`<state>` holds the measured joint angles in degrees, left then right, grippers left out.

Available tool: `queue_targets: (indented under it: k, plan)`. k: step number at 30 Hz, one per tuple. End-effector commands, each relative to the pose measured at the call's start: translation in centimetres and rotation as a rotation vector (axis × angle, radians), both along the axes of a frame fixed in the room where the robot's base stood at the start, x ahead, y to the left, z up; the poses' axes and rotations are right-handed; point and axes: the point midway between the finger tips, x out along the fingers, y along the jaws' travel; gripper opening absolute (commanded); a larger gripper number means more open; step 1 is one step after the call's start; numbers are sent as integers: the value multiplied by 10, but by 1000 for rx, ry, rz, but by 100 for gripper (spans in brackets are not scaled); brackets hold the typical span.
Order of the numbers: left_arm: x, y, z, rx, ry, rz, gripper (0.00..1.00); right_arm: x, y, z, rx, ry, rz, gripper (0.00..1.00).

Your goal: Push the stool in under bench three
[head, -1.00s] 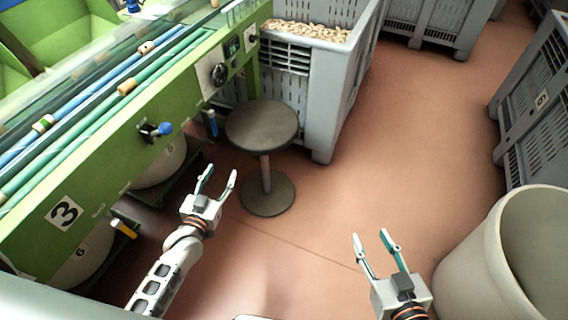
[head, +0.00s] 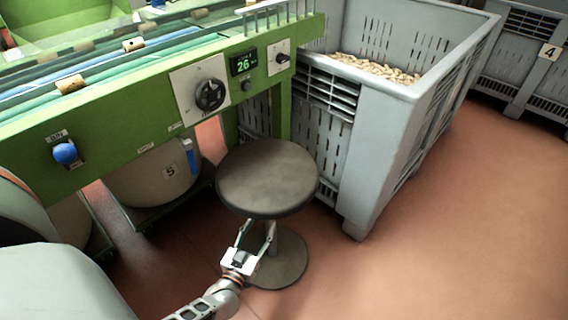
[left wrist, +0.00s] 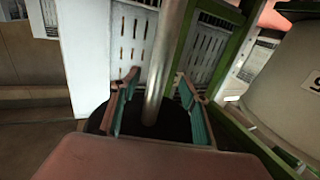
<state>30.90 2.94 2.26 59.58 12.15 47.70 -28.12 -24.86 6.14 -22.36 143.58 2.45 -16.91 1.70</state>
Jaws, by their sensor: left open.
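The stool has a round dark grey seat (head: 267,177), a metal post and a round base (head: 292,265). It stands upright on the floor at the right end of the green bench (head: 110,152), beside a crate corner. The bench number does not show now. My left gripper (head: 257,223) is open below the seat's near edge, at the post. In the left wrist view the post (left wrist: 166,60) rises between the two open fingers (left wrist: 156,76); contact cannot be told. The seat hides the upper post in the head view. My right gripper is out of view.
A grey crate (head: 378,165) of corks stands close behind and right of the stool. A round bin (head: 150,188) sits under the bench, left of the stool. The bench's green leg (head: 281,110) is behind the seat. Open floor (head: 450,235) lies to the right.

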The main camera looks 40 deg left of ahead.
Motion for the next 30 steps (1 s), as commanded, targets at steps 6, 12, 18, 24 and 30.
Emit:
queue_targets:
  k: [6, 12, 18, 24, 30]
  plan:
    - [1, 2, -1, 1, -5, 8, 45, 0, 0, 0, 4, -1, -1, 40]
    - [2, 2, -1, 1, -5, 7, 45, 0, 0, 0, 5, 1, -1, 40]
    - [15, 7, -3, 2, -4, 6, 45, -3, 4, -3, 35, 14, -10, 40]
    - [42, 16, -5, 2, 0, 6, 45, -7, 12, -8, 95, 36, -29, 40]
    - [65, 24, -5, 1, 0, 6, 45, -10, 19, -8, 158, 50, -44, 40]
